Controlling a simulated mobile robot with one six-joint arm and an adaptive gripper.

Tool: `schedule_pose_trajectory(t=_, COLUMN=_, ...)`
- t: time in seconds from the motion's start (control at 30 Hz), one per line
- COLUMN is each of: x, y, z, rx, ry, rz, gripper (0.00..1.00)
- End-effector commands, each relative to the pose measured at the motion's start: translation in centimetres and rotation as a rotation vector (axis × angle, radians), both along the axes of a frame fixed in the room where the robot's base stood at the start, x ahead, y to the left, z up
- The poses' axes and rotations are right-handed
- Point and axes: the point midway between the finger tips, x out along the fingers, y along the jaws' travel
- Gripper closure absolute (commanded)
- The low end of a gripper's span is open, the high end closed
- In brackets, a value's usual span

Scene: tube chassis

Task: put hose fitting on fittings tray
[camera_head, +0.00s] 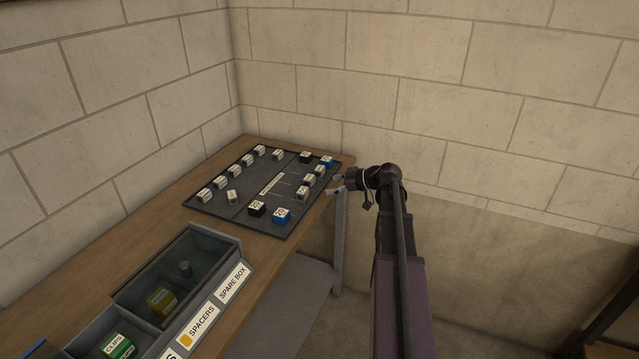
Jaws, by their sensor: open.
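A flat dark tray (246,212), apparently the fittings tray, lies on the wooden bench against the walls. Several small white-topped pieces stand on it in rows, with black and blue blocks towards its right side. One white-topped piece (233,197) sits apart from the left row. I cannot tell which piece is the hose fitting, as the labels are too small to read. My gripper (337,190) is open at the tray's right side, past the bench edge, and appears apart from the pieces. Its fingers are small and partly hidden by the wrist.
A grey bin (237,254) with labels "SPARE BOX" and "SPACERS" stands at the front left. A dark see-through panel seems to cover part of it, with a small grey knob or cylinder (184,267). A yellow block (161,301) and green block (119,347) are inside.

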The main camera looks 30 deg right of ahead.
Motion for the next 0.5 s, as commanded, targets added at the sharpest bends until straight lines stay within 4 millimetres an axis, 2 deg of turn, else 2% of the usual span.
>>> schedule_pose_trajectory(t=0.2, x=-1.7, y=-1.6, z=1.1, rx=0.000, ry=0.000, rz=-0.001, gripper=0.00)
schedule_pose_trajectory(t=0.5, x=-2.2, y=-2.0, z=1.2, rx=-0.001, ry=-0.001, rz=0.000, gripper=0.00)
